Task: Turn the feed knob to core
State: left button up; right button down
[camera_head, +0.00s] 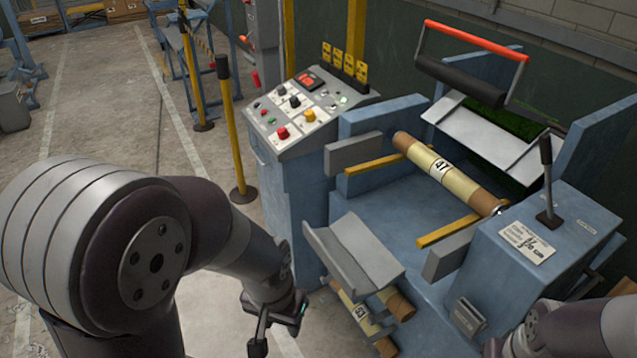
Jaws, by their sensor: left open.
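The grey sloped control panel (300,103) stands on a blue cabinet in the middle of the head view. It carries several small knobs and buttons, including black knobs (295,101), a yellow knob (309,116), a red knob (283,133) and a green button (271,121). The labels are too small to read, so I cannot tell which is the feed knob or where it points. My left gripper (281,326) is open and empty, low in front of the cabinet and well below the panel. My right arm enters at the bottom right; its fingers are out of frame.
The blue machine holds a roll marked 47 (440,167), and a lower roll marked 53 (361,315) lies beneath a grey tray (352,254). A lever (547,180) rises at the right. A yellow post (234,140) stands left of the cabinet. Open floor lies further left.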

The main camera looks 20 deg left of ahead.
aim_at(309, 115)
jog(key=i+j+z, duration=0.1)
jog(key=i+j, duration=0.15)
jog(key=j, duration=0.15)
jog(key=i+j+z, duration=0.1)
jog(key=i+j, duration=0.15)
jog(key=j, duration=0.15)
jog(key=i+j+z, duration=0.1)
jog(key=i+j, duration=0.15)
jog(key=j, duration=0.15)
jog(key=i+j+z, duration=0.1)
jog(key=j, duration=0.35)
jog(key=i+j+z, duration=0.1)
jog(key=i+j, duration=0.2)
jog(key=j, duration=0.15)
jog(key=i+j+z, duration=0.1)
jog(key=j, duration=0.4)
jog(key=i+j+z, duration=0.1)
jog(key=i+j, duration=0.15)
jog(key=j, duration=0.25)
jog(key=i+j+z, duration=0.1)
jog(key=j, duration=0.4)
jog(key=i, duration=0.1)
